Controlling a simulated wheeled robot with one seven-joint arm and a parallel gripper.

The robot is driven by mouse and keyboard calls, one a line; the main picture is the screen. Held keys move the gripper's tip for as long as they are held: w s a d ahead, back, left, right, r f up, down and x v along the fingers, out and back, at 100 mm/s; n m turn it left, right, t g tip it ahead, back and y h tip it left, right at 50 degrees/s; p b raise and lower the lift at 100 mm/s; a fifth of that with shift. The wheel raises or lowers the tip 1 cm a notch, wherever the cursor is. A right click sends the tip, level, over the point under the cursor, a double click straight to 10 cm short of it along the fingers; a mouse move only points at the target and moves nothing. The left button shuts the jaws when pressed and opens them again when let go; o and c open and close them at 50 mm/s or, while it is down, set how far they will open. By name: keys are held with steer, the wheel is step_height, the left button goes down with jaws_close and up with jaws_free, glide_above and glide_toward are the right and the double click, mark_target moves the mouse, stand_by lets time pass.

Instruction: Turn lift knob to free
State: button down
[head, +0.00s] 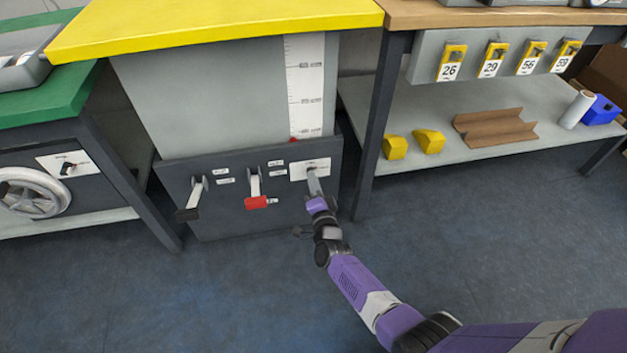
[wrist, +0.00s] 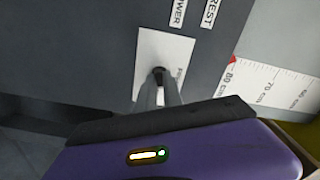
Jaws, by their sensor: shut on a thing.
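The lift knob is a small dark knob (wrist: 159,72) on a white plate (wrist: 150,50) in the wrist view. The same white plate (head: 298,170) shows in the head view at the right of the dark front panel of the yellow-topped lift table. My gripper (head: 314,179) reaches the plate from the front. In the wrist view my gripper's fingers (wrist: 159,88) are shut on the knob and cover most of it. The knob's pointing direction is hidden. Part of a label shows on the plate, too small to read.
Left of the knob are a red-ended lever (head: 255,202) and a dark-ended lever (head: 187,213). A height scale (head: 305,85) with a red marker stands above. A handwheel (head: 35,195) is at far left. A shelf (head: 475,155) is at right. The floor in front is clear.

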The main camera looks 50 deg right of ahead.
steer(key=shift+n+p, duration=1.1)
steer(key=shift+n, duration=5.4)
steer(key=shift+f, duration=0.1)
steer(key=c, duration=1.5)
jaws_free()
steer(key=shift+p+v, duration=1.9)
steer(key=shift+v, duration=2)
